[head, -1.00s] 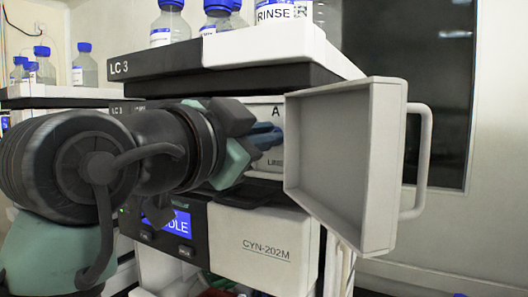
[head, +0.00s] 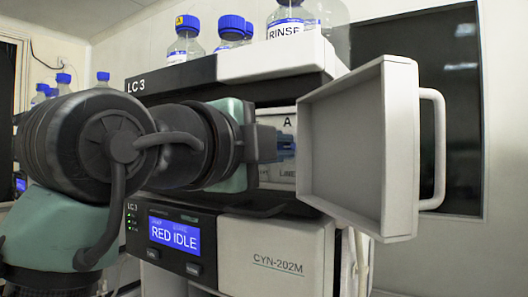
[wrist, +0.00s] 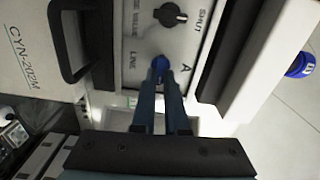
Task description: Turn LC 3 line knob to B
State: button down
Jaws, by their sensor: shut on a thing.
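The LC 3 unit (head: 170,75) stands ahead with its right-hand door (head: 355,150) swung open. In the wrist view the blue line knob (wrist: 159,64) sits on the pale panel (wrist: 150,35) between the LINE print and the letter A. My gripper (wrist: 161,82) reaches to the knob, its two fingers shut on it. The fingers hide part of the knob, and I cannot tell where it points. In the head view my gripper (head: 284,148) reaches into the opening below the letter A, and my arm hides the panel's left part.
A second black knob (wrist: 171,15), beside SHUT, is on the same panel. Bottles with blue caps, one behind a RINSE label (head: 285,30), stand on top. A lit display (head: 175,235) and the CYN-202M front (head: 275,262) lie below. The door's handle (head: 433,150) juts out right.

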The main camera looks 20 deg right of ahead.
jog(key=shift+f+m, duration=0.1)
jog(key=shift+m, duration=0.4)
jog(key=c, duration=0.9)
grip_release()
jog(key=shift+c, duration=0.2)
jog(key=b+v, duration=0.4)
jog(key=v, duration=0.9)
